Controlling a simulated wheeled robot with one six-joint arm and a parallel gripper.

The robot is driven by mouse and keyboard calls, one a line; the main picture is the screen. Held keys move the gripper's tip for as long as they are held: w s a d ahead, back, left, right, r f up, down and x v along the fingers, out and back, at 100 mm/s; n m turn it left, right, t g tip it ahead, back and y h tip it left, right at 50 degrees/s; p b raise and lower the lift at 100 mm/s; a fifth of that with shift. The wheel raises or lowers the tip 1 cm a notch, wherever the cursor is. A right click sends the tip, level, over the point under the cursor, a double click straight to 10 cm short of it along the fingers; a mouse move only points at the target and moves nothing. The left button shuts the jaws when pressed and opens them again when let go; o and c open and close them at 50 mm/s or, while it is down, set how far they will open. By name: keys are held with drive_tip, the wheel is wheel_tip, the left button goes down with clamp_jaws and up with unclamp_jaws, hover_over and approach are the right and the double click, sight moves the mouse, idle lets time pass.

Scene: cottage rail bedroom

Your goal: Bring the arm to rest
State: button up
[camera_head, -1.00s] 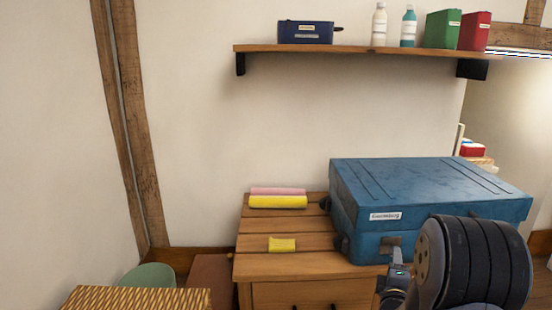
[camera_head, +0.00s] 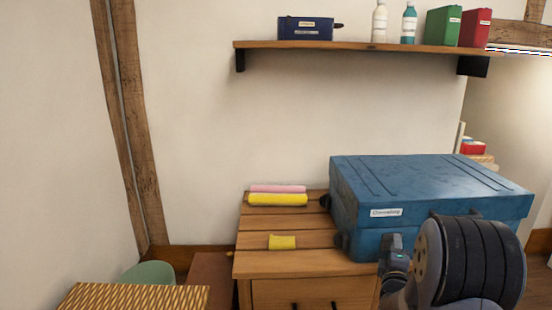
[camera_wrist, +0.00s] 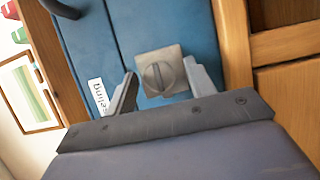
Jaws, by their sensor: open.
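My gripper shows in the wrist view (camera_wrist: 161,88) with its two fingers apart and nothing between them that it holds. The fingers point at a blue case (camera_head: 425,180). A square grey metal latch with a round knob (camera_wrist: 160,74) on the case's front shows between and beyond the fingertips. I cannot tell whether the fingers touch the case. In the head view my arm stands at the lower right in front of the case and hides the latch and part of its front. The case's lid looks down on its base.
The case stands on a wooden dresser (camera_head: 270,265) with yellow and pink rolls (camera_head: 278,199) and a yellow block (camera_head: 282,242). A shelf (camera_head: 350,48) above holds a blue box, bottles and binders. A woven box (camera_head: 135,297) and green bin (camera_head: 150,274) are lower left.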

drive_tip(key=m+g+y+p, duration=0.1)
drive_tip(key=m+y+p, duration=0.1)
drive_tip(key=m+p, duration=0.2)
drive_tip(key=m+g+y+p, duration=0.1)
drive_tip(key=m+y+p, duration=0.1)
drive_tip(key=m+p, duration=0.3)
drive_tip(key=r+m+g+y+p, duration=0.1)
drive_tip(key=m+y+p, duration=0.1)
drive_tip(key=m+p, duration=0.2)
drive_tip(key=shift+s+d+g+p, duration=0.1)
drive_tip(key=shift+d+g+p, duration=0.2)
drive_tip(key=shift+p, duration=0.9)
drive_tip(key=shift+f+m+y+p, duration=0.15)
drive_tip(key=shift+m+y+p, duration=0.15)
drive_tip(key=shift+m, duration=0.1)
idle(0.5)
